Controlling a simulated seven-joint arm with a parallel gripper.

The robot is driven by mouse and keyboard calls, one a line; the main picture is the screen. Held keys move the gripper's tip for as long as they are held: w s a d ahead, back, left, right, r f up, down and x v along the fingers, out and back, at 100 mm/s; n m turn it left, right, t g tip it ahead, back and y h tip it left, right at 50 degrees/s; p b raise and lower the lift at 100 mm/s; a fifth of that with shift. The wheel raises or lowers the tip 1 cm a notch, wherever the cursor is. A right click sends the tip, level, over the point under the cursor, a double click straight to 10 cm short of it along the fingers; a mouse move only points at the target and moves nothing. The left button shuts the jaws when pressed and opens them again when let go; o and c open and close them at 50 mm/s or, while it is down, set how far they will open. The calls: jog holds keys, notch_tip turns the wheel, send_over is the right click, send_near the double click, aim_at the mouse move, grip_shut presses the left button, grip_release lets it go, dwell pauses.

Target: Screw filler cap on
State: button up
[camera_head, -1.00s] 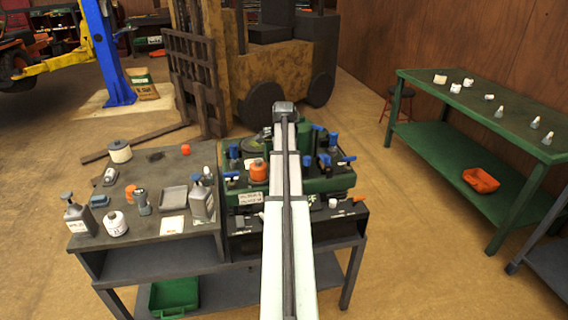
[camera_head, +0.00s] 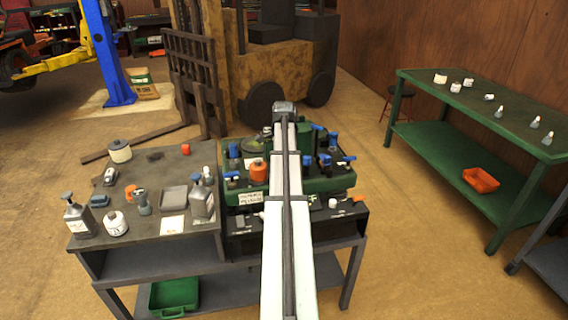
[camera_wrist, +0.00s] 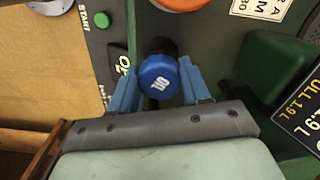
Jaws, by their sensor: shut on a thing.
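My gripper (camera_wrist: 160,88) is shut on the cap, one blue finger on each side. I cannot tell how far the cap is threaded on. In the head view my arm covers the middle of the green machine (camera_head: 325,185), and the cap in my gripper cannot be made out there.
An orange cap (camera_head: 258,171) and several blue-topped parts stand on the machine around my arm. A grey bench (camera_head: 150,180) with bottles and cans adjoins at left. A green START button (camera_wrist: 101,19) and a dark green block (camera_wrist: 275,65) flank the cap.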

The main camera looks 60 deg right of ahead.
jog(key=o, duration=1.1)
jog(key=shift+r, duration=4)
